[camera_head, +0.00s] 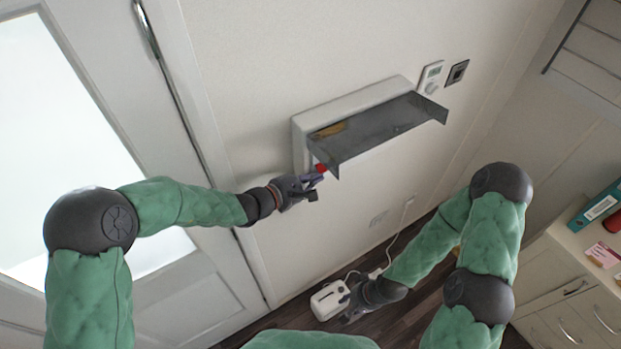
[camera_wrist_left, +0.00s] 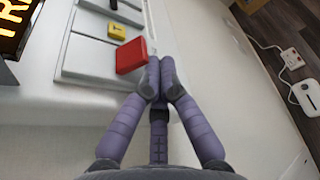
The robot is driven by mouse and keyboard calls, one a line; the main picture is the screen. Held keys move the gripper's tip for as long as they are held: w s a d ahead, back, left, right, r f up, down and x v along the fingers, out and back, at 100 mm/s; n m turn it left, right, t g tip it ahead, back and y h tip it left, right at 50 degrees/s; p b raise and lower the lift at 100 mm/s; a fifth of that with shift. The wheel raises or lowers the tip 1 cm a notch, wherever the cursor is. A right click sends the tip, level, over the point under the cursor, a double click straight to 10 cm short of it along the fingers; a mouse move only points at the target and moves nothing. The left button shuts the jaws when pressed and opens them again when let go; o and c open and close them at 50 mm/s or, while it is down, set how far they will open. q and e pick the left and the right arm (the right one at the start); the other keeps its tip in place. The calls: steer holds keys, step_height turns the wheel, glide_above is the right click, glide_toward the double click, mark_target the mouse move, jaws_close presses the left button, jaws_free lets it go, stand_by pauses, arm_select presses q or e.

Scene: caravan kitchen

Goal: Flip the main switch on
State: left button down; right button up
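A white electrical box (camera_head: 302,140) is mounted on the wall, with its dark translucent cover (camera_head: 375,125) swung up. The red main switch (camera_head: 321,168) shows under the cover's left end in the head view. In the left wrist view the red switch (camera_wrist_left: 131,56) is a block standing out from the grey panel, beside a small yellow switch (camera_wrist_left: 117,31). My left gripper (camera_head: 317,179) has its fingertips together just beside the red switch; contact is unclear. The fingers (camera_wrist_left: 158,85) hold nothing visible. My right gripper (camera_head: 350,303) hangs low; its finger state is unclear.
A thermostat (camera_head: 431,77) and a dark wall plate (camera_head: 456,72) are right of the box. A door (camera_head: 180,90) is at left. A white corded device (camera_head: 328,300) is low by the wall. A counter with drawers (camera_head: 560,300) stands at right.

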arm_select(q)
steer(key=shift+s+d+r+n+g+p, duration=0.2)
steer(key=shift+r+n+g+p, duration=0.1)
steer(key=shift+n+p, duration=0.35)
stand_by(0.5)
steer(key=shift+s+d+r+n+g+h+p, duration=0.15)
steer(key=shift+s+r+n+g+h+p, duration=0.15)
steer(key=shift+n, duration=0.2)
steer(key=shift+s+d+r+n+g+h+p, duration=0.1)
steer(key=shift+s+r+n+g+p, duration=0.15)
steer(key=shift+r+n, duration=0.2)
steer(key=shift+w, duration=0.1)
steer(key=shift+r+p, duration=0.45)
steer(key=shift+r, duration=0.35)
